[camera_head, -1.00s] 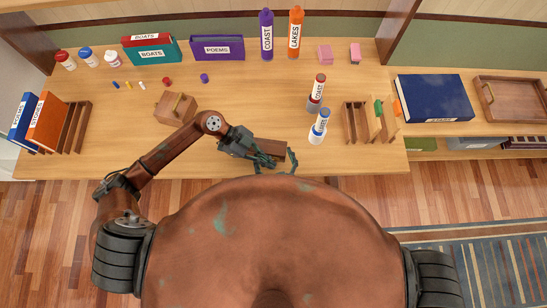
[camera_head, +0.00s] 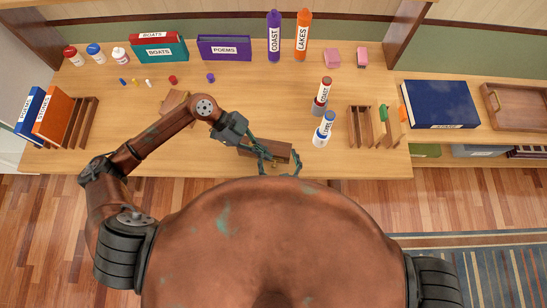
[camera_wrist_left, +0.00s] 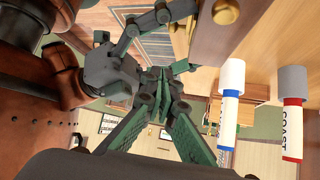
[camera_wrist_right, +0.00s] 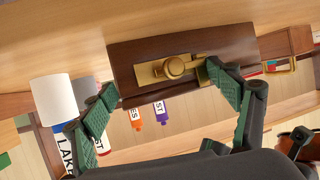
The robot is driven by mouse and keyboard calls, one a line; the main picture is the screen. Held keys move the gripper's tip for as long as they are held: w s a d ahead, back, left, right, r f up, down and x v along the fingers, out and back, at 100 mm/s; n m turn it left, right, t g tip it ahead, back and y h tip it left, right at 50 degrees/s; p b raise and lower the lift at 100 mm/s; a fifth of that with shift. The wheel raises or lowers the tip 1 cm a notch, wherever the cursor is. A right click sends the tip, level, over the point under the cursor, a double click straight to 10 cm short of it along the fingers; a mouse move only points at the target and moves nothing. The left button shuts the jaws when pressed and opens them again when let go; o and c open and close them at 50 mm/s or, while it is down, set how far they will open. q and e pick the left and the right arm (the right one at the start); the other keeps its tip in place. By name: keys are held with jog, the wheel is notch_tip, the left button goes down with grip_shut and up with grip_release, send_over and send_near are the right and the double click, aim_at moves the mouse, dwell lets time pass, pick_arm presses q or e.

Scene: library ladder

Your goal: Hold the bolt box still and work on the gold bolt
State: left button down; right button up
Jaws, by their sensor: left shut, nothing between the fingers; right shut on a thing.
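The bolt box (camera_head: 279,150), a dark brown block, is near the table's front edge in the head view. In the right wrist view the box (camera_wrist_right: 125,62) shows its face with the gold bolt (camera_wrist_right: 173,67). My right gripper (camera_wrist_right: 160,85) has its fingers apart, one at the box's end and the other over its face beside the bolt. It is shut on the box; the contact is partly hidden. My left gripper (camera_head: 264,154) is at the box, its fingers together and empty.
Two short bottles, red-capped (camera_head: 322,95) and blue-capped (camera_head: 325,128), stand right of the box. A wooden rack (camera_head: 361,128) is beyond them. A lighter wooden block (camera_head: 172,98) lies behind my left arm. The table's left middle is mostly clear.

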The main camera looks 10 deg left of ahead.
pick_arm(q)
jog(key=shift+v, duration=0.8)
pick_arm(e)
jog(key=o, duration=1.4)
jog(key=shift+o, duration=0.2)
pick_arm(q)
jog(key=shift+r, duration=0.15)
pick_arm(e)
jog(key=shift+r, duration=0.1)
